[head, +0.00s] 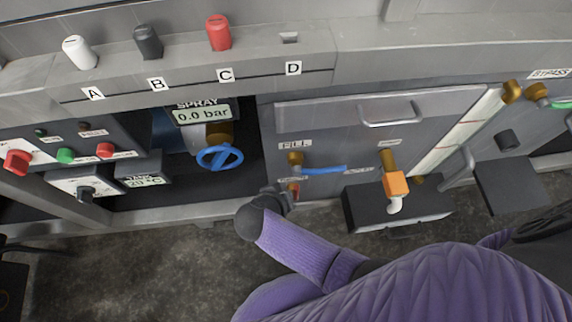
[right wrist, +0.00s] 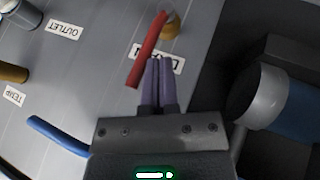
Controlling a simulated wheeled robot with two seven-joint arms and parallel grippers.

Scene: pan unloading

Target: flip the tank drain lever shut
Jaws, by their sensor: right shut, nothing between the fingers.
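The red drain lever (right wrist: 148,48) sits on a brass valve (right wrist: 171,26) on the grey panel. In the right wrist view it slants from the valve down to the left. In the head view only a small red piece of it (head: 294,189) shows below the blue fill lever (head: 324,170), beside my gripper. My right gripper (right wrist: 157,62) is shut and empty. Its fingertips are right beside the red lever, over the partly hidden drain label (right wrist: 172,60). I cannot tell whether they touch the lever. My left gripper is not in view.
The blue hand wheel (head: 219,158) under the spray gauge is left of the gripper. In the right wrist view, a grey-and-blue cylinder (right wrist: 262,96) is close on the right.

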